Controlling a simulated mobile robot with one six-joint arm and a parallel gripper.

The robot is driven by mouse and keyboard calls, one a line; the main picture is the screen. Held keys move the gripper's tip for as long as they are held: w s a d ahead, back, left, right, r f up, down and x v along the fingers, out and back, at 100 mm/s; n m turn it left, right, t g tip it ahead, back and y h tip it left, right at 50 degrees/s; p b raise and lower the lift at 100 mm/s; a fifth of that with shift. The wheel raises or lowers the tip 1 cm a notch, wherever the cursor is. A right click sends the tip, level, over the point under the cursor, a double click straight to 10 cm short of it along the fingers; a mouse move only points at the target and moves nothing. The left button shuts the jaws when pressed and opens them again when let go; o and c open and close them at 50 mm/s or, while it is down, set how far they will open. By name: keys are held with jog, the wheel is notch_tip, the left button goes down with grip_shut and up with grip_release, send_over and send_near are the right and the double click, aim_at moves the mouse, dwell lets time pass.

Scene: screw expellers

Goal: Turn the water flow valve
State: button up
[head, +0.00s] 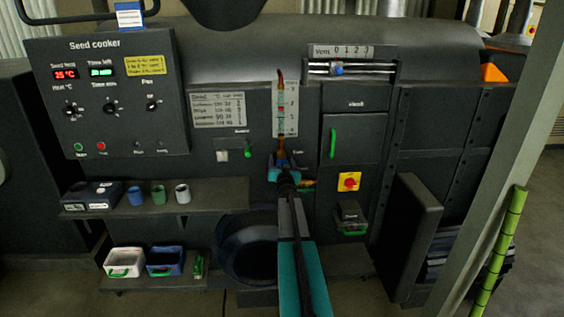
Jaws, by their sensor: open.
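A vertical flow gauge (286,100) with a scale and a red mark is fixed to the dark machine front, with a copper-coloured pipe at its top. An orange-brown fitting (281,145) shows at its lower end. My gripper (285,163) is open just below this fitting, at the end of my arm reaching up from the bottom of the picture. The water flow valve's handle cannot be told clearly; the gripper covers this area. I cannot tell whether the fingers touch anything. A small orange and green part (306,185) shows just right of the gripper.
A seed cooker control panel (108,95) is at left. A shelf (220,194) with cups is left of my arm, with bins below. A vent slider (338,70), a green-handled door (350,138) and a red-yellow switch (349,182) are to the right. A pale post (500,150) stands at right.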

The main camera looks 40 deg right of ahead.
jog(key=b+v, duration=0.2)
jog(key=v, duration=1.1)
jog(key=shift+s+a, duration=0.15)
jog(key=shift+s, duration=0.1)
dwell(0.9)
